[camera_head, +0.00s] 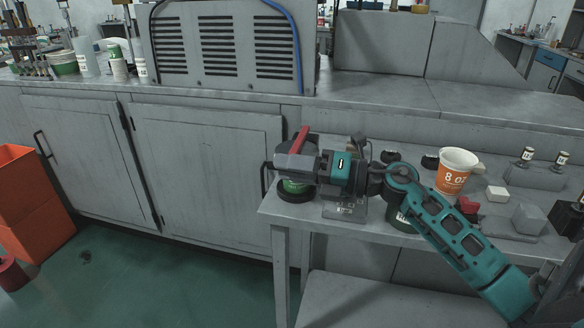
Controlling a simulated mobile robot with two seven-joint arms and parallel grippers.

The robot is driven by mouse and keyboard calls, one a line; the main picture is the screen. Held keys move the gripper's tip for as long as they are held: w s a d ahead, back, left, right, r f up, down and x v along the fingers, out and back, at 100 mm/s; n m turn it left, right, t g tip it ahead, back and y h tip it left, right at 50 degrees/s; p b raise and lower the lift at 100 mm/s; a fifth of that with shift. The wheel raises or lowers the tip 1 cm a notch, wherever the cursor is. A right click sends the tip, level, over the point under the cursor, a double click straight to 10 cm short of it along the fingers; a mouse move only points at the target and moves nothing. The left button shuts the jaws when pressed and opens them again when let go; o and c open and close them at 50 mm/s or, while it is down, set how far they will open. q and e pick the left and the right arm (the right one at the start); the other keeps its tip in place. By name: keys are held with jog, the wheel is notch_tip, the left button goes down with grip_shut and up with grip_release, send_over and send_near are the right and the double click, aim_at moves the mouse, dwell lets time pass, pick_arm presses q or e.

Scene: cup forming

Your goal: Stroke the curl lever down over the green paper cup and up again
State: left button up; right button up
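A green paper cup (293,186) sits upright in a round black holder (293,197) near the left end of the grey table. The red curl lever (299,139) sticks up at a slant above and behind my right gripper (290,163). My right arm, teal and grey, comes in from the lower right, with the gripper pointing left over the cup. The gripper hides the cup's rim and the lower part of the lever. Whether its fingers touch or grip the lever cannot be told. My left gripper is out of view.
An orange and white cup (455,172) stands on the table's right part, by a small white block (497,194) and a grey block (528,219). A metal bracket (345,208) stands right of the holder. Grey cabinets (208,175) line the back.

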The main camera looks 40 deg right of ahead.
grip_shut()
jog(key=shift+r, duration=0.15)
dwell(0.4)
